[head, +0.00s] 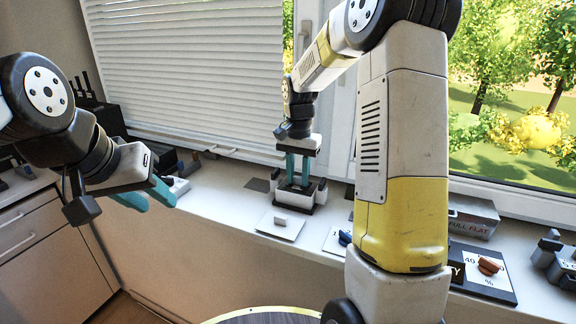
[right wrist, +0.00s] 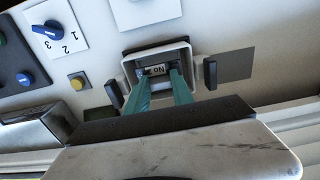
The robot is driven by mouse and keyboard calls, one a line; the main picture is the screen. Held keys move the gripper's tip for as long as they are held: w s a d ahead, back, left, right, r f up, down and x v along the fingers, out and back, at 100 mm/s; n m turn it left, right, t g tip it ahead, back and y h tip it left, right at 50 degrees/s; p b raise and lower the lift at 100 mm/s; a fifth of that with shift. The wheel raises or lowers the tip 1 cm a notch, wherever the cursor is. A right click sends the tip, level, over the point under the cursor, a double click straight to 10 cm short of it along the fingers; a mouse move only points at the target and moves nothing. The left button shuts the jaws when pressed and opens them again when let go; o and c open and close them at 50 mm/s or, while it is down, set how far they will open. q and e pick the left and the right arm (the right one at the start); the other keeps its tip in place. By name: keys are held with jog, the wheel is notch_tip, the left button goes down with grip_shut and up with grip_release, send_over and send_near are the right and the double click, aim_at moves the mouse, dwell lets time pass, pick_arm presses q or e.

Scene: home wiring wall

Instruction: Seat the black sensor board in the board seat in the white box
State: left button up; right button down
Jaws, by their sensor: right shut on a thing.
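The white box (right wrist: 130,67) stands open on the sill, and its front shows in the head view (head: 294,197). My right gripper (right wrist: 161,72) points down into it, with both teal fingertips inside the walls; it also shows in the head view (head: 297,168). It is shut on a small dark piece with a pale printed label (right wrist: 157,70), which appears to be the black sensor board. The fingers and walls hide much of it, so I cannot tell whether it touches the seat. My left gripper (head: 152,198) is open and empty, left of and away from the box.
Dark upright blocks (right wrist: 210,73) (right wrist: 113,93) flank the box closely. A white plate (head: 281,224) lies in front of it and a dark square (head: 258,185) beside it. A blue knob (head: 345,238) and an orange knob (head: 489,265) sit further right. The window stands behind.

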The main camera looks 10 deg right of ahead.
aim_at(298, 185)
jog(key=shift+f, duration=1.2)
jog(key=shift+f, duration=0.9)
dwell(0.6)
jog(key=c, duration=1)
grip_release()
notch_tip(298, 185, up, 7)
jog(key=shift+f, duration=0.1)
jog(key=shift+r, duration=0.45)
